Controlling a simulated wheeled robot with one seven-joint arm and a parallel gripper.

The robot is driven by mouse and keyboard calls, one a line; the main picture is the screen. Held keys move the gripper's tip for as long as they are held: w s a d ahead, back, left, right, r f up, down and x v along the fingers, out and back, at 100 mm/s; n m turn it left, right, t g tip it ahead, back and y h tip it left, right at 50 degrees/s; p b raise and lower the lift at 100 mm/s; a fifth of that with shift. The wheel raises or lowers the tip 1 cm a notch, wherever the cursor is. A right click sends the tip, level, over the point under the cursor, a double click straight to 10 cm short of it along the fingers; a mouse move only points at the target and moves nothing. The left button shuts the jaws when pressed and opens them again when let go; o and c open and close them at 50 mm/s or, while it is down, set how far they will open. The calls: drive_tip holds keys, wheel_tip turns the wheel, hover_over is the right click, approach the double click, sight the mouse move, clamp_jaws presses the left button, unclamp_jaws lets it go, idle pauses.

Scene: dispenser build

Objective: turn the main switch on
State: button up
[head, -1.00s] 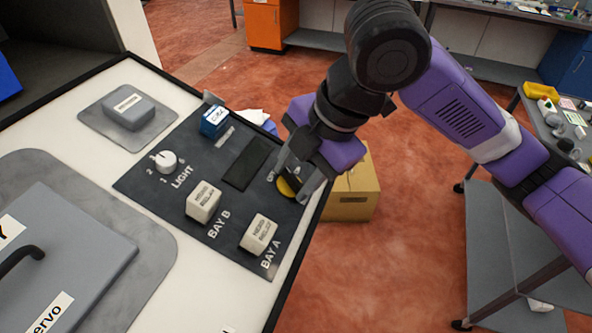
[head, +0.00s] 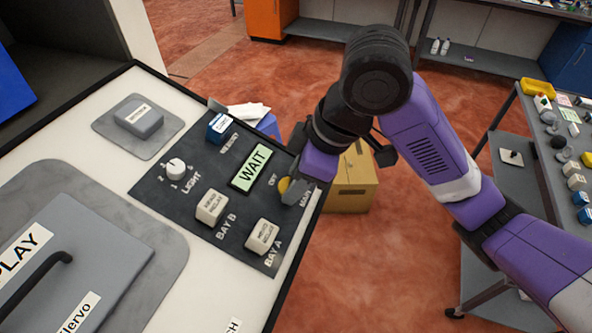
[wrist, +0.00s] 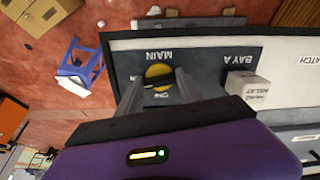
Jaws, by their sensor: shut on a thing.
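The main switch (head: 284,185) is a round yellow disc with a dark handle, at the right edge of the dark control panel (head: 172,203). It also shows in the wrist view (wrist: 159,71), below the upside-down word MAIN. My gripper (head: 294,192) is down at the switch, with its fingers closed on the handle from both sides. In the head view the gripper hides part of the switch and the lettering. The display (head: 251,168) on the panel is lit green and reads WAIT.
Relay blocks stand at BAY B (head: 211,207) and BAY A (head: 262,237), close to the gripper. A white light knob (head: 176,168) and a blue block (head: 219,127) sit farther left. A cardboard box (head: 352,182) is on the floor beyond the panel edge.

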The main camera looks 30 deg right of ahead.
drive_tip(key=shift+m+p, duration=0.45)
drive_tip(key=shift+m, duration=0.65)
drive_tip(key=o, duration=1.4)
drive_tip(key=shift+r, duration=0.1)
drive_tip(key=shift+v, duration=3.85)
